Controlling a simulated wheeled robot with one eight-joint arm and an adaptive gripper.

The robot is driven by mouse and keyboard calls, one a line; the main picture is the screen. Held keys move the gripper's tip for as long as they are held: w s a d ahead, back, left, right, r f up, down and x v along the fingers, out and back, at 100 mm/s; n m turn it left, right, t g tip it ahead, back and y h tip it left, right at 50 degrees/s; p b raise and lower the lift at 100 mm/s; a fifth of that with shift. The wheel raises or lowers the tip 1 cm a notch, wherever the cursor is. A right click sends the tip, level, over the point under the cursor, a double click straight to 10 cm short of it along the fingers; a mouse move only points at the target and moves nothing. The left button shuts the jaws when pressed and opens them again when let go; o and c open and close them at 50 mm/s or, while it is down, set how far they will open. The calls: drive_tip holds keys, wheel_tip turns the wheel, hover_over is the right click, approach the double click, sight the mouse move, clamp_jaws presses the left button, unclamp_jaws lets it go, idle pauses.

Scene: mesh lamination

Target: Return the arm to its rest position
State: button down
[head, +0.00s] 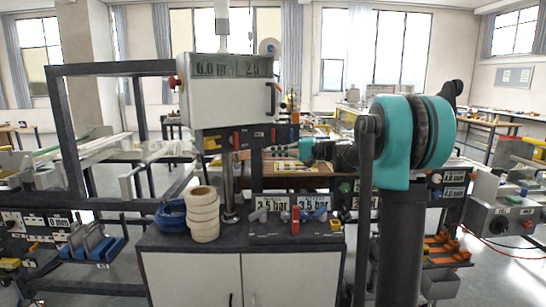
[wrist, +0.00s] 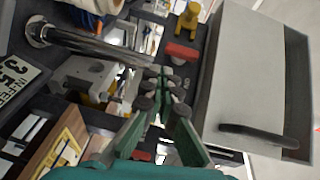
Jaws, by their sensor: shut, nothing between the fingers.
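My gripper (wrist: 165,85) shows in the wrist view as green fingers with dark pads, drawn together with nothing between them. It points over the front of the machine, next to a grey box with a dark handle (wrist: 275,138). In the head view my arm rises at the right, and its teal and black links reach left toward the machine. The fingers themselves are not clear in the head view.
A cabinet (head: 190,275) stands ahead, with a stack of cream tape rolls (head: 203,215), a blue coil (head: 171,216) and a valve panel (head: 296,228) on top. A grey control box (head: 228,104) hangs above. A dark frame (head: 70,130) stands left.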

drive_tip(key=s+f+h, duration=0.4)
drive_tip(key=s+f, duration=0.5)
drive_tip(key=f, duration=0.2)
drive_tip(key=s+d+f+h, duration=0.4)
drive_tip(key=s+d+f, duration=0.2)
drive_tip(key=s+f, duration=0.2)
drive_tip(key=s+d+f+n+h, duration=0.1)
drive_tip(key=s+d+f+h, duration=0.3)
drive_tip(key=s+f, duration=0.5)
drive_tip(key=s+d+f+n+h, duration=0.1)
drive_tip(key=s+d+f+h, duration=0.3)
drive_tip(key=s+d+f, duration=0.4)
drive_tip(key=shift+s+f, duration=0.25)
drive_tip(key=shift+s, duration=0.9)
